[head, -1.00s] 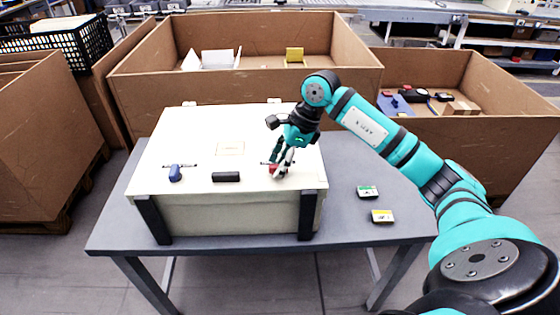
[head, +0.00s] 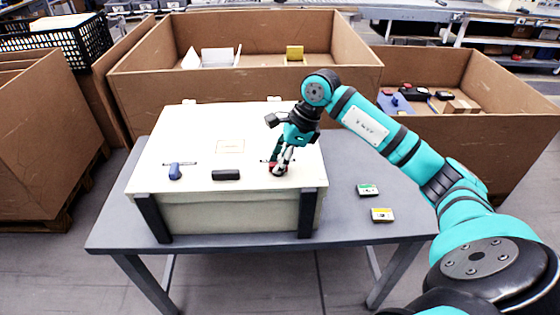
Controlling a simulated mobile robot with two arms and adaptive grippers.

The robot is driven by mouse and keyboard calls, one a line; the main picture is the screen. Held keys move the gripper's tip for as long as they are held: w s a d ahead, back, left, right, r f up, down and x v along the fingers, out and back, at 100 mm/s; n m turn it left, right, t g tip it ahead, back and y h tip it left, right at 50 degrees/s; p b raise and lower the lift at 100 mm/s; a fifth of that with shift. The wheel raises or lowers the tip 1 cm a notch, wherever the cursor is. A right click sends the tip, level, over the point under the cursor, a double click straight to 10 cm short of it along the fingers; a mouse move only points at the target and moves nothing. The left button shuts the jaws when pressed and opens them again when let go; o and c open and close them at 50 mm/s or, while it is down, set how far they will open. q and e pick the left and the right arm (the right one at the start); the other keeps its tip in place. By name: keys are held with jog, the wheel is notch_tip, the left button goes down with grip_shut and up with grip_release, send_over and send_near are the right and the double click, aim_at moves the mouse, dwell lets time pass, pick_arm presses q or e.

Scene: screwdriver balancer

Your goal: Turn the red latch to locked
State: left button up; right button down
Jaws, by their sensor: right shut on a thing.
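The red latch (head: 274,170) sits on the lid of the white box (head: 190,185), near its front right corner. Only small red parts of it show between and beside the fingers. My right gripper (head: 279,170) points down over it and is shut on it. A blue latch (head: 175,172) sits on the lid at the left, with its handle pointing toward the front. A black handle (head: 226,175) lies between the two latches. My left gripper is not in view.
The box stands on a grey table (head: 350,222). A green-marked block (head: 367,190) and a yellow-marked block (head: 382,215) lie on the table to the right. Large cardboard bins (head: 240,90) stand behind and at both sides.

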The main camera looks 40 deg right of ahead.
jog(key=m+t+b, duration=0.1)
jog(key=m, duration=0.2)
jog(key=shift+h+b, duration=0.4)
jog(key=m+h+b, duration=0.1)
jog(key=m, duration=0.2)
jog(key=m+t+b, duration=0.1)
jog(key=m, duration=0.1)
jog(key=shift+a+m+h, duration=0.15)
jog(key=shift+m+h, duration=0.25)
jog(key=m+h+b, duration=0.1)
jog(key=m, duration=0.3)
jog(key=shift+a+m+h, duration=0.1)
jog(key=shift+m+h, duration=0.2)
jog(key=shift+h, duration=0.1)
jog(key=shift+r+m+h+b, duration=0.1)
jog(key=shift+m+h+b, duration=0.6)
jog(key=shift+m, duration=1.5)
jog(key=c, duration=1.2)
grip_release()
jog(key=shift+c, duration=0.2)
